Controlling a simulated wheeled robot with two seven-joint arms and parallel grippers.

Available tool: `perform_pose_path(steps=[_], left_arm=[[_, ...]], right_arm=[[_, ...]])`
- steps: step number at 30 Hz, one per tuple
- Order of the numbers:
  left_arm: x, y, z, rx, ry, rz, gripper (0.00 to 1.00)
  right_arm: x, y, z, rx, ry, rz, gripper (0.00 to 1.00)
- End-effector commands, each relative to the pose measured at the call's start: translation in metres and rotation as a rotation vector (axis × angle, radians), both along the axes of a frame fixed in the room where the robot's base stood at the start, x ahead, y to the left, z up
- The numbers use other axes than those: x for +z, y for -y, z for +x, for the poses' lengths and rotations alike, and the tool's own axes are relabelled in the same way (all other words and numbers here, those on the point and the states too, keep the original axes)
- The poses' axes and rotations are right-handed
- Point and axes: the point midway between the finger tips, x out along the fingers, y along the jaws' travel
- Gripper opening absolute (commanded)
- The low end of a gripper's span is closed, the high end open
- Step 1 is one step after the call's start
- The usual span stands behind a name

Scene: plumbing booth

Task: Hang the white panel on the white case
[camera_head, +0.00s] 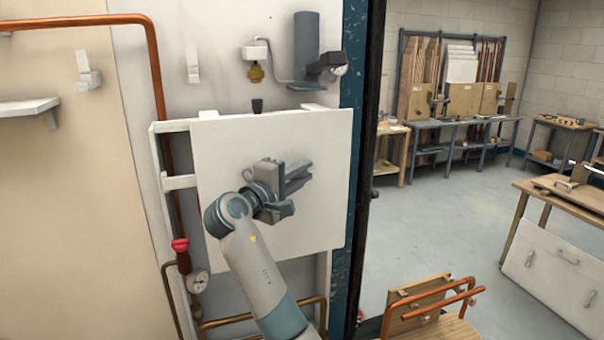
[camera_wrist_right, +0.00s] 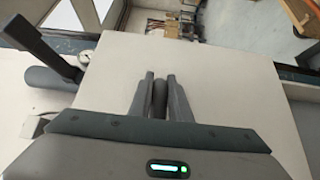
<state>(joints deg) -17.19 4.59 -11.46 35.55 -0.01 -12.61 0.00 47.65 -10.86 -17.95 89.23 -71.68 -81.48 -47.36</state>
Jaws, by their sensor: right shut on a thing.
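The white panel (camera_head: 235,145) is a flat square board, upright and slightly tilted, in front of the white case (camera_head: 160,195) on the wall. The panel sits to the right of the case's left side, so that edge and its crosspieces (camera_head: 180,182) show. It covers most of the case; whether they touch I cannot tell. My right gripper (camera_head: 292,182) is at the panel's middle, shut on its handle. In the right wrist view the fingers (camera_wrist_right: 160,95) close around a dark bar, with the panel (camera_wrist_right: 215,80) behind. My left gripper is not in view.
Copper pipes (camera_head: 155,75) run along the left, with a red-handled valve (camera_head: 181,252) and a gauge (camera_head: 197,281) low beside the case. A grey cylinder (camera_head: 306,50) and gauge (camera_head: 339,69) are above the panel. A blue post (camera_head: 352,110) stands at right; workbenches are farther off.

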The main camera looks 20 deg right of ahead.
Motion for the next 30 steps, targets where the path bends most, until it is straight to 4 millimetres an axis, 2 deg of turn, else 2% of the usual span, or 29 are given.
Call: perform_pose_path(steps=[17,18,20,21,30], left_arm=[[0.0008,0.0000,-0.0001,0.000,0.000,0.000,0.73],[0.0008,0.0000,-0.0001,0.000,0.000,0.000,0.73],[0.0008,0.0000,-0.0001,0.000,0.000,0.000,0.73],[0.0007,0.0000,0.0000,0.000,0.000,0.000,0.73],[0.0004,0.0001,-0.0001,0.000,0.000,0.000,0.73]], right_arm=[[0.0006,-0.0009,0.0029,0.001,0.006,-0.001,0.00],[0.0006,-0.0009,0.0028,0.001,0.006,-0.001,0.22],[0.0004,-0.0008,0.0028,0.001,0.005,-0.001,0.36],[0.0001,-0.0008,0.0028,0.001,0.004,0.000,0.39],[-0.0036,-0.0003,0.0032,0.000,-0.003,0.000,0.39]])
